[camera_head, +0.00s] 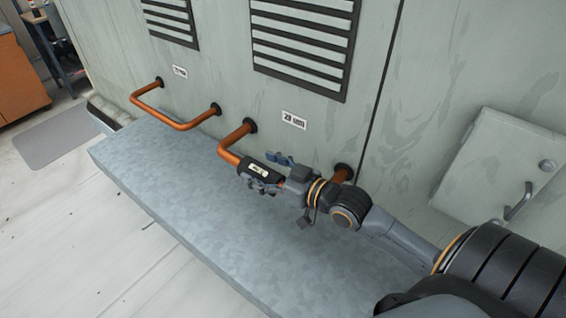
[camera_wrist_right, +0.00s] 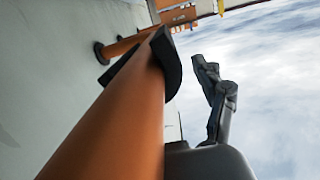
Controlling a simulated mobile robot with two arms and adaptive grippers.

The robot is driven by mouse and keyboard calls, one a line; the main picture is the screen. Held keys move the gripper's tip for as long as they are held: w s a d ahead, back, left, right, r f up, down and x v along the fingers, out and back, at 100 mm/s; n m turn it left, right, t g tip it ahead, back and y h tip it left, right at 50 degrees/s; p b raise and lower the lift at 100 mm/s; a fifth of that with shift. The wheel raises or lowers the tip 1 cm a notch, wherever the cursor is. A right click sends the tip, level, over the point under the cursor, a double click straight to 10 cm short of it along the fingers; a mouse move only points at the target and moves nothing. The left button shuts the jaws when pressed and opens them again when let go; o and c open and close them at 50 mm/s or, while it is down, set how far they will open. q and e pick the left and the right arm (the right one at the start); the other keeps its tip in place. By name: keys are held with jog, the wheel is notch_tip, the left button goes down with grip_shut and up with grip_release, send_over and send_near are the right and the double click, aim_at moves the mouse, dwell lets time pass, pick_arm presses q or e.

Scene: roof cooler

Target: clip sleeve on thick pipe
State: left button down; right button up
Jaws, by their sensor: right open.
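The thick copper pipe (camera_head: 231,152) bends out from the grey cabinet wall in the middle of the head view. A short black sleeve (camera_head: 262,169) with a pale label sits on its front run. In the right wrist view the thick pipe (camera_wrist_right: 118,125) runs away from the camera, and the sleeve (camera_wrist_right: 170,66) wraps around its far part. My right gripper (camera_head: 270,174) is open, its fingers on either side of the sleeve. In the wrist view one dark finger (camera_wrist_right: 215,100) stands apart from the sleeve. My arm hides the pipe's right part. My left gripper is not in view.
A thinner copper pipe (camera_head: 184,125) loops from the wall at left. A grey metal ledge (camera_head: 190,190) runs below both pipes and looks clear. Louvred vents (camera_head: 302,45) are above. A small box with a handle (camera_head: 498,165) is on the wall at right.

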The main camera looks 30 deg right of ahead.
jog(key=v, duration=0.9)
jog(key=shift+s+d+f, duration=0.1)
jog(key=shift+d+f, duration=0.1)
jog(key=shift+f, duration=0.15)
jog(key=shift+s+d+r, duration=0.15)
jog(key=shift+s+r, duration=0.1)
jog(key=shift+s, duration=0.4)
jog(key=shift+s+d+r, duration=0.15)
jog(key=shift+s+r, duration=0.1)
jog(key=shift+s, duration=0.4)
